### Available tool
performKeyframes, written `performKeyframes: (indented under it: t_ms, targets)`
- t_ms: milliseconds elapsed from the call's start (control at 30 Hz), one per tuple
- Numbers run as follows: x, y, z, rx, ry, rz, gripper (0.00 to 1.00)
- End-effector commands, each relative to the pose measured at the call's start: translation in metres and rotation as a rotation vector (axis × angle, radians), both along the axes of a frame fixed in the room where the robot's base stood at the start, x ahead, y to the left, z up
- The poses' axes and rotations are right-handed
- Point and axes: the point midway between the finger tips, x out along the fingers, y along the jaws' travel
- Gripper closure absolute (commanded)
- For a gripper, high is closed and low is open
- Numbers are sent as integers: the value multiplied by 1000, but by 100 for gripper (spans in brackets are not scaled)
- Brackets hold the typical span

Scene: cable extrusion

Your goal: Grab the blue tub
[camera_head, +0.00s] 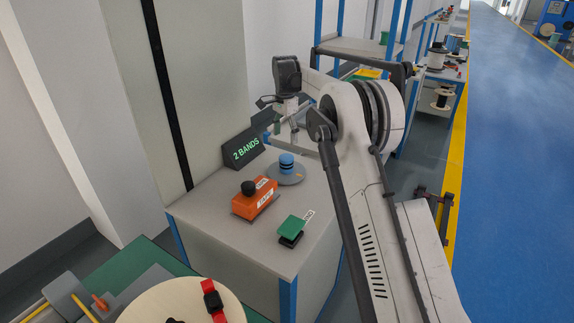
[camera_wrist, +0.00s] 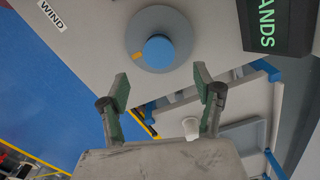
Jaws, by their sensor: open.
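The blue tub (camera_head: 287,161) appears to be the small blue cylinder with dark bands, standing upright on a grey round disc (camera_head: 286,177) on the workbench. In the wrist view the tub's round blue top (camera_wrist: 159,51) shows on the grey disc (camera_wrist: 140,26), which has an orange mark at its left. My gripper (camera_wrist: 162,86) is open and empty. Its two green-padded fingers are spread, and the tub shows beyond their tips, apart from them.
A black "2 BANDS" sign (camera_head: 247,149) stands behind and left of the tub. An orange box with a black knob (camera_head: 253,199) and a green pad (camera_head: 292,229) sit nearer on the workbench (camera_head: 219,223). A white cup-like object (camera_wrist: 190,127) shows on a lower shelf.

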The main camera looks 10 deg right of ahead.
Motion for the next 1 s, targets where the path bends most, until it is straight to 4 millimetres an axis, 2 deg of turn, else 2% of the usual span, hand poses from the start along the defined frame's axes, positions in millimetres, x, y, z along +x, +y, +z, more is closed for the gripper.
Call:
performKeyframes:
  t_ms: [400,500,767,1000]
  targets:
    - [0,0,-67,0,0,0,36]
    - [0,0,-78,0,0,0,36]
    - [0,-1,-90,0,0,1,36]
    - [-1,-4,-121,0,0,1,36]
